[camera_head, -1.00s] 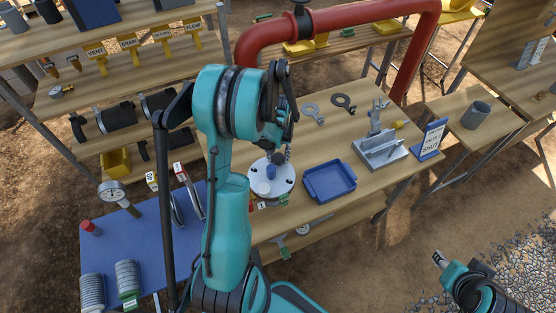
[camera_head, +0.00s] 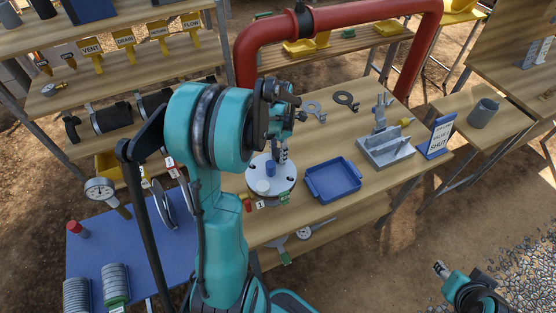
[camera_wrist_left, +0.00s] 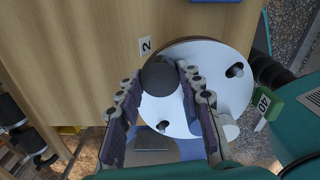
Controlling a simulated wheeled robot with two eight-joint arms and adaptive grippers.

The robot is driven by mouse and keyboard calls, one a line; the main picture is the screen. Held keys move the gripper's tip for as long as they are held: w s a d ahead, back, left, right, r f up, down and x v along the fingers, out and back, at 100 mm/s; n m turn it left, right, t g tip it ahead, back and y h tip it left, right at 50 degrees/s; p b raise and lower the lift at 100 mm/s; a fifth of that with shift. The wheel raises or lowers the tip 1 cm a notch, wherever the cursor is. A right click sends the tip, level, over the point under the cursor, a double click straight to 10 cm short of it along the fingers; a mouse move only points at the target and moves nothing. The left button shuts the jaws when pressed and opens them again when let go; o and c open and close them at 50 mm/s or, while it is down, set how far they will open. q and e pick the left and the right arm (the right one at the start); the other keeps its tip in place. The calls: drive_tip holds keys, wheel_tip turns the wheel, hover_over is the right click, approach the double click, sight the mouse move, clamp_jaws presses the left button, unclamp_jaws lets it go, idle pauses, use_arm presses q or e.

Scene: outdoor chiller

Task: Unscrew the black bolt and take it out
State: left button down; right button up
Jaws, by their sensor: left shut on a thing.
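The black bolt (camera_wrist_left: 159,75) shows as a dark round head in the left wrist view, at the edge of the white round flange (camera_wrist_left: 236,92). My left gripper (camera_wrist_left: 160,88) is shut on it, one finger on each side. In the head view the left gripper (camera_head: 283,158) is over the back part of the flange (camera_head: 286,186) and hides the black bolt. A blue bolt (camera_head: 271,168) and a white bolt (camera_head: 262,187) stand on the flange, in front of the fingers. My right gripper (camera_head: 440,268) is low at the right, away from the table; its jaws are too small to judge.
An empty blue tray (camera_head: 333,195) lies right of the flange. A grey metal fixture (camera_head: 385,150) and a blue sign (camera_head: 437,136) stand farther right. A red pipe (camera_head: 340,17) arches behind the table. Flat grey and black wrenches lie behind the tray.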

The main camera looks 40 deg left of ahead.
use_arm(q)
drive_tip(key=shift+n, duration=0.7)
drive_tip(key=c, duration=0.9)
unclamp_jaws()
drive_tip(key=shift+o, duration=0.3)
